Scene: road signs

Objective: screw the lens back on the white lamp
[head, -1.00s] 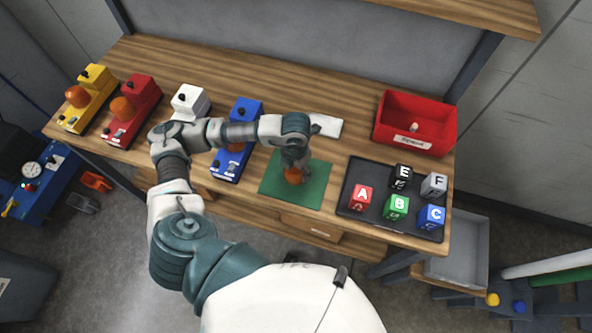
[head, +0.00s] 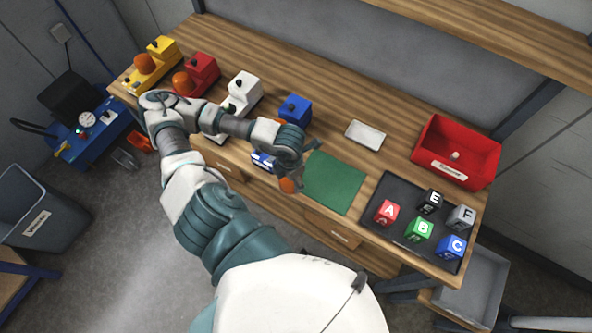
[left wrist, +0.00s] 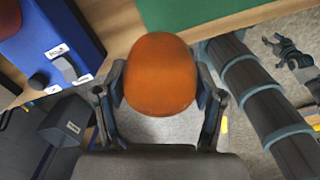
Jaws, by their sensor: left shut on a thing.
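My left gripper (left wrist: 160,105) is shut on an orange dome lens (left wrist: 160,72) in the left wrist view. In the head view the lens (head: 288,185) hangs below the gripper (head: 290,170), near the table's front edge and left of the green mat (head: 334,182). The white lamp (head: 243,90) stands on the table between the red and blue lamps, partly hidden behind my left arm. I cannot see an orange lens on it; its front part is mostly covered. My right gripper is not clearly seen in the head view.
The yellow lamp (head: 163,47) and red lamp (head: 203,70) stand at the left with orange lenses. The blue lamp (head: 295,108) is partly behind my gripper. A white tray (head: 366,135), red bin (head: 457,152) and black tray (head: 383,236) with lettered cubes are at the right.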

